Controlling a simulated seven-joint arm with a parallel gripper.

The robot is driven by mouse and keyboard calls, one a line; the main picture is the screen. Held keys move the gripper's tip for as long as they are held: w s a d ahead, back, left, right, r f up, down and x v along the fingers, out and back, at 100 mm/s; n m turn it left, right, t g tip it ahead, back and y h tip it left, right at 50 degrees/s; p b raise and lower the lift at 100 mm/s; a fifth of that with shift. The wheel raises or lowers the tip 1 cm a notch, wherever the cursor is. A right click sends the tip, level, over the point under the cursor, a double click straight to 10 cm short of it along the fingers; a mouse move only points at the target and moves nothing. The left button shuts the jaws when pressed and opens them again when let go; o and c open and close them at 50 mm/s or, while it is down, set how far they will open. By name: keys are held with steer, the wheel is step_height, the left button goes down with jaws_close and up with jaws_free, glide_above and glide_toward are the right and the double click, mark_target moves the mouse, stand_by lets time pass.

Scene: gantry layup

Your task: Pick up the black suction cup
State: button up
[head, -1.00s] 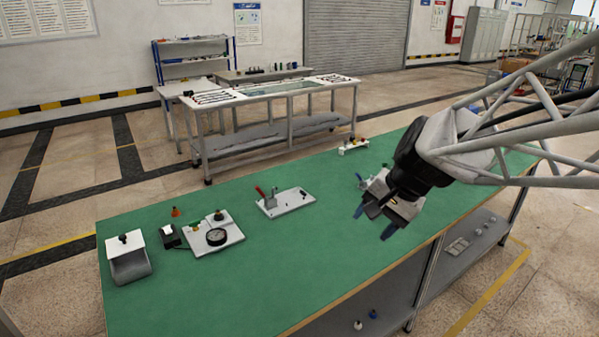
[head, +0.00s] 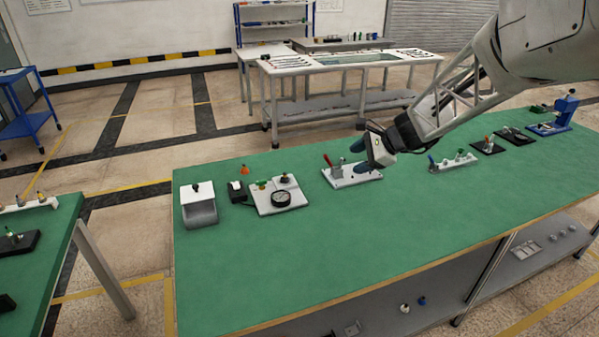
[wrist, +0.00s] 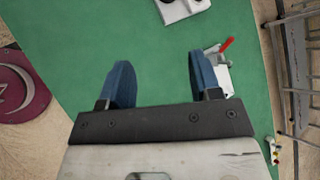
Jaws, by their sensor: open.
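My gripper (head: 356,157) is open and empty, above the green bench beside the white plate with a red-handled clamp (head: 352,176). Its two blue fingers also show apart in the wrist view (wrist: 160,78). I cannot surely pick out the black suction cup. Small dark-topped pieces show on the white holder (head: 197,188) at the bench's left end and on the white gauge plate (head: 284,179); they are too small to tell apart. An orange cone-shaped piece (head: 244,170) stands behind the plate.
A small black box (head: 237,192) sits between the holder and gauge plate. A white rail with small coloured pieces (head: 453,163), dark plates and a blue stand (head: 556,115) are to the right. The front-middle bench (head: 330,235) is clear. Another green bench (head: 38,240) is at left.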

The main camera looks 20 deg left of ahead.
steer(key=w+a+f+m+y, duration=0.1)
steer(key=w+a+f+m, duration=0.1)
steer(key=w+a+f, duration=0.3)
steer(key=w+a+f+m+y, duration=0.1)
steer(key=w+a+f+m, duration=0.2)
steer(key=a, duration=0.5)
steer(key=m+y, duration=0.2)
steer(key=m, duration=0.1)
glide_toward(285, 173)
steer(key=shift+t, duration=0.3)
steer(key=x, duration=0.4)
steer(key=shift+w+a+f, duration=0.1)
steer(key=shift+a, duration=0.1)
steer(key=shift+x, duration=1.25)
steer(key=shift+a, duration=0.15)
steer(key=shift+x, duration=2.5)
